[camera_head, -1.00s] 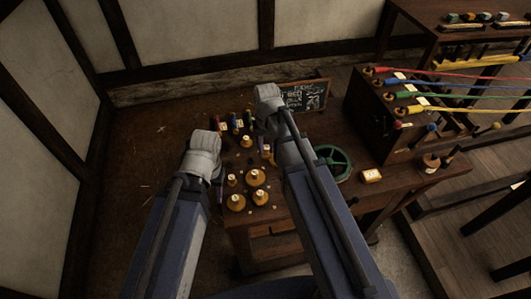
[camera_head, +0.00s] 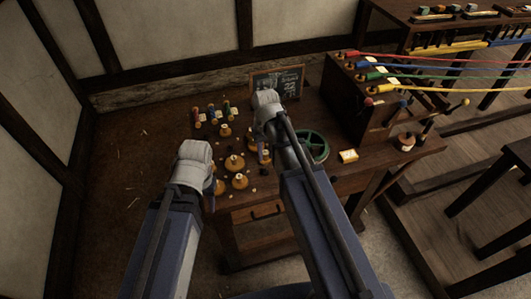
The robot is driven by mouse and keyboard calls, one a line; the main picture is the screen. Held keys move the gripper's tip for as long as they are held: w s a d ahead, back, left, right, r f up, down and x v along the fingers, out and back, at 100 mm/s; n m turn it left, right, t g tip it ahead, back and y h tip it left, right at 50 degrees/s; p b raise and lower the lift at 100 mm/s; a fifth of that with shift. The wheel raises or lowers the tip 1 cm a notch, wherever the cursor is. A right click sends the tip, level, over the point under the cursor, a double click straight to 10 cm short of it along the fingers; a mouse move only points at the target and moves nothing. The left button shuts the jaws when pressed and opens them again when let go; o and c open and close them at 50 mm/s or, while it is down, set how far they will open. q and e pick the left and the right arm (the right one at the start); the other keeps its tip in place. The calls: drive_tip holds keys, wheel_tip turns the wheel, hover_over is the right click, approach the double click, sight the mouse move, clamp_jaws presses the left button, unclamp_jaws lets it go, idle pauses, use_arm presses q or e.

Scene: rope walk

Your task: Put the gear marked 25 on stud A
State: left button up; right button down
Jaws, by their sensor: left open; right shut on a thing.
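Several brass-coloured round gears stand on the wooden bench, among them a larger one (camera_head: 235,162) and one nearer the front (camera_head: 240,182). Their numbers are too small to read, so I cannot tell which is marked 25. Stud A's letter cannot be made out either. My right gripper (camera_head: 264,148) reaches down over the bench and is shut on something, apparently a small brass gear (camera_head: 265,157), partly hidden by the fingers. My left gripper (camera_head: 212,184) is open, low at the left edge of the gears; its wrist hides most of the fingers.
A chalkboard (camera_head: 277,82) stands behind, with coloured bobbins (camera_head: 212,115) at its left. Floor left of the bench is clear.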

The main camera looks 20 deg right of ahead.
sight(266, 163)
drive_tip(key=shift+f+b, duration=2.7)
drive_tip(key=shift+f, duration=0.1)
drive_tip(key=shift+f+b, duration=0.5)
drive_tip(key=c, duration=0.6)
unclamp_jaws()
drive_tip(key=shift+o, duration=0.2)
drive_tip(key=shift+r, duration=0.1)
wheel_tip(266, 163, up, 8)
drive_tip(key=p, duration=0.8)
